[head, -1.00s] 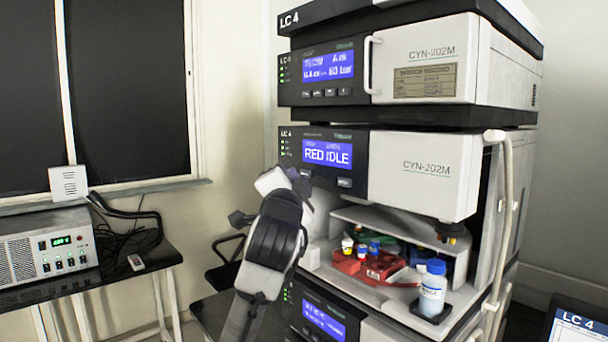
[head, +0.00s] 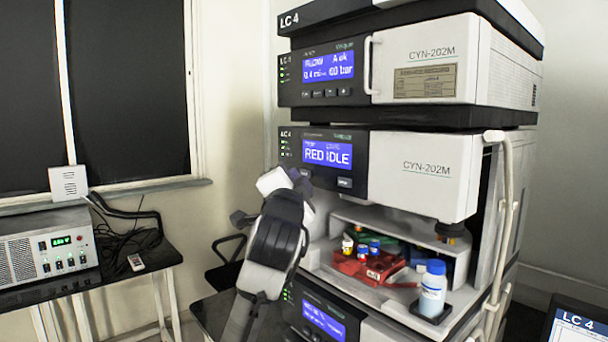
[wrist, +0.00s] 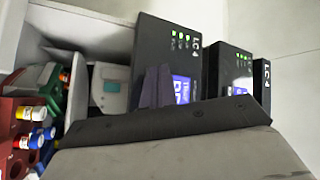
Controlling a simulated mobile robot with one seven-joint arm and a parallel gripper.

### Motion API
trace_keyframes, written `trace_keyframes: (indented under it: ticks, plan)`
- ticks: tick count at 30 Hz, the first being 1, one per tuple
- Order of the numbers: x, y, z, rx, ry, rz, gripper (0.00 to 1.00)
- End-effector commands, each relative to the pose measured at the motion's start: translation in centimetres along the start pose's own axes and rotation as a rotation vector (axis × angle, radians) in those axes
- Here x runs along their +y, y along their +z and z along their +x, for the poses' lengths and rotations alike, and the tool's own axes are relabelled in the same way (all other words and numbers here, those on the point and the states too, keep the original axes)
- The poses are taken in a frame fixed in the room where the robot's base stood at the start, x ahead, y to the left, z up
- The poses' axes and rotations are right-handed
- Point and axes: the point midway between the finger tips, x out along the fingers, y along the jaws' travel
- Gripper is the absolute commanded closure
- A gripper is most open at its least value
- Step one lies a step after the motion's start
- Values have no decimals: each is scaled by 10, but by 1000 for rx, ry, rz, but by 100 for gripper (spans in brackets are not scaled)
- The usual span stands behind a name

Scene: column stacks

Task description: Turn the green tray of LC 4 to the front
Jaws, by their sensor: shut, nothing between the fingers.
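The LC 4 stack has a middle module (head: 425,172) whose screen (head: 327,153) reads "RED IDLE". In the open bay below, a red tray (head: 372,272) with several capped vials faces the front. The green tray (head: 366,236) sits behind it, partly hidden; in the wrist view, green (wrist: 52,88) shows beyond the red tray (wrist: 12,108).
A blue-capped bottle (head: 433,289) stands in a dark holder at the bay's front right. A white tube (head: 503,220) runs down the stack's right side. A side table (head: 120,268) at left carries a grey instrument (head: 45,247). A screen labelled LC 4 (head: 578,325) is at lower right.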

Motion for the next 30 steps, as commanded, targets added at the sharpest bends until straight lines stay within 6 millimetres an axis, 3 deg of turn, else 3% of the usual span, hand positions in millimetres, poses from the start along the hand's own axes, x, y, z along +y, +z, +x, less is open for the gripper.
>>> trace_keyframes:
  ticks: [30]
  plan:
    - [6,-6,8,1,1,0,100]
